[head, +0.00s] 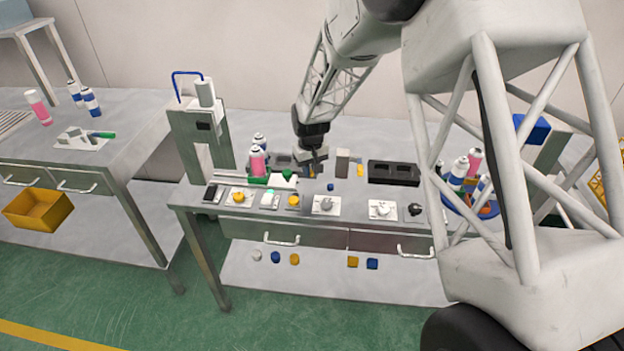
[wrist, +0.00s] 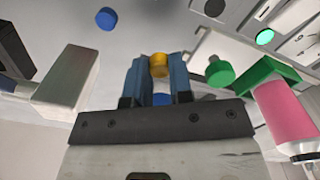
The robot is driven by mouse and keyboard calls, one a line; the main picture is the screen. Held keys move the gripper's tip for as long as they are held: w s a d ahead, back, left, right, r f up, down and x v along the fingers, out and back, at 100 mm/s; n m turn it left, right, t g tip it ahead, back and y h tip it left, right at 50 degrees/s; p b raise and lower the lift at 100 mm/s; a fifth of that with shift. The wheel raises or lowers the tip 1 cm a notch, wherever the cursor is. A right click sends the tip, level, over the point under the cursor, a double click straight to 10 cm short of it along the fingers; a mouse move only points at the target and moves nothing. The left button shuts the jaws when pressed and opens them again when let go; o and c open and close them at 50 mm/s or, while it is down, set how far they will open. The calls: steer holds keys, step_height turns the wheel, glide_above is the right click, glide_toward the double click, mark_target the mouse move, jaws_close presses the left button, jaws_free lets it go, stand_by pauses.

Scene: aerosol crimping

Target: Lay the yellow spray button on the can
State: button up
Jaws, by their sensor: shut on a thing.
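My gripper (wrist: 160,72) is shut on the yellow spray button (wrist: 159,62), held between the tips of its two blue fingers. In the head view, my gripper (head: 313,168) hangs over the rear middle of the bench; the button cannot be made out there. The pink can (head: 258,162) stands upright left of my gripper, at the green holder (head: 259,180) by the press. In the wrist view the can (wrist: 285,112) is at the right against the green holder (wrist: 268,74), apart from my fingers. A small blue patch shows between the fingers.
A grey block (wrist: 68,78) stands close beside my fingers. A blue cap (head: 330,187) lies on the bench (head: 350,222). Small plates with parts line the front. A black two-hole block (head: 393,172) is to the right, and the tall press (head: 200,135) to the left.

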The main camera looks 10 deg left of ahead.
step_height(320, 180, up, 13)
glide_above(255, 147)
steer(key=shift+s+d+r, duration=0.1)
steer(key=shift+r, duration=0.1)
steer(key=shift+f, duration=0.25)
steer(key=shift+f, duration=1.35)
steer(key=shift+f, duration=0.15)
stand_by(1.3)
steer(key=o, duration=0.7)
steer(key=shift+o, duration=0.2)
steer(key=shift+r, duration=0.2)
steer(key=shift+r, duration=2.8)
